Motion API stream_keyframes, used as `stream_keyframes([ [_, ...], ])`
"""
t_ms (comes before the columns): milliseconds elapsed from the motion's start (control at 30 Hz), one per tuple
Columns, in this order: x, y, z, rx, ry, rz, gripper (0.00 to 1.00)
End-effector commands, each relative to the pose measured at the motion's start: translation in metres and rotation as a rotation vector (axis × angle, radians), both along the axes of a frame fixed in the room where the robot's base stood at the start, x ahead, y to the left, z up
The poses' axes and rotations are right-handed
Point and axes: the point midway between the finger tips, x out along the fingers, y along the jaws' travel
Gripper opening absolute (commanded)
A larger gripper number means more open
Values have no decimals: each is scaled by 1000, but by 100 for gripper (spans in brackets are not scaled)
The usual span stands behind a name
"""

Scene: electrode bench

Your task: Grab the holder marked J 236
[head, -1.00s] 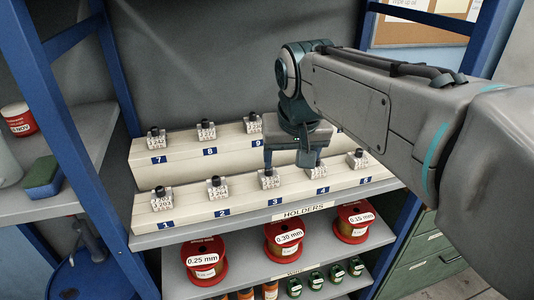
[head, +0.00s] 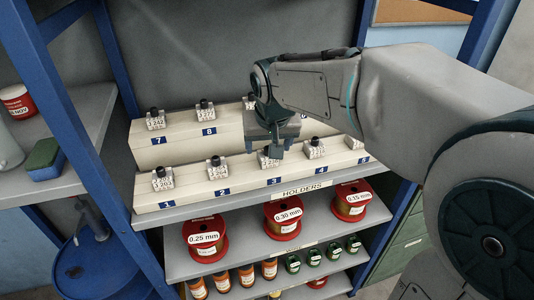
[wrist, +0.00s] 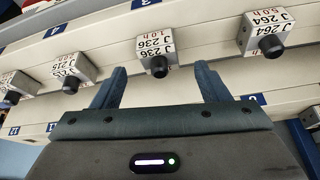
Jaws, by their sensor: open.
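The holder marked J 236 (wrist: 155,52) is a small pale block with a black round knob, lettered J 236 and 1.0 h. In the wrist view it sits just beyond my gripper (wrist: 160,80), between the lines of its two spread fingers and apart from them. In the head view my gripper (head: 264,150) hangs over the front row at label 3. The holder there (head: 268,160) is partly hidden behind it. My gripper is open and empty.
A holder marked J 264 (wrist: 267,38) stands to the right in the wrist view, and another holder (wrist: 77,68) to the left. The raised back step (head: 180,138) carries more holders. Wire spools (head: 205,238) stand on the shelf below.

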Motion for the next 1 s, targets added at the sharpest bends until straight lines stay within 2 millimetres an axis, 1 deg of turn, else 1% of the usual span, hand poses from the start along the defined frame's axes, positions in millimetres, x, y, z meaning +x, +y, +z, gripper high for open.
stream_keyframes([
  [100,6,2,-18,-1,4,0,68],
  [200,9,2,-26,0,2,-1,68],
  [300,11,2,-30,0,2,-1,68],
  [467,11,2,-29,0,1,-1,68],
  [500,11,2,-29,0,1,-1,63],
  [567,11,2,-29,0,1,-1,46],
  [600,11,2,-29,0,1,-1,35],
  [667,11,2,-29,0,1,-1,18],
  [700,11,2,-29,0,1,-1,7],
  [733,11,2,-29,0,1,-1,3],
  [1000,11,3,-27,2,-2,-1,3],
])
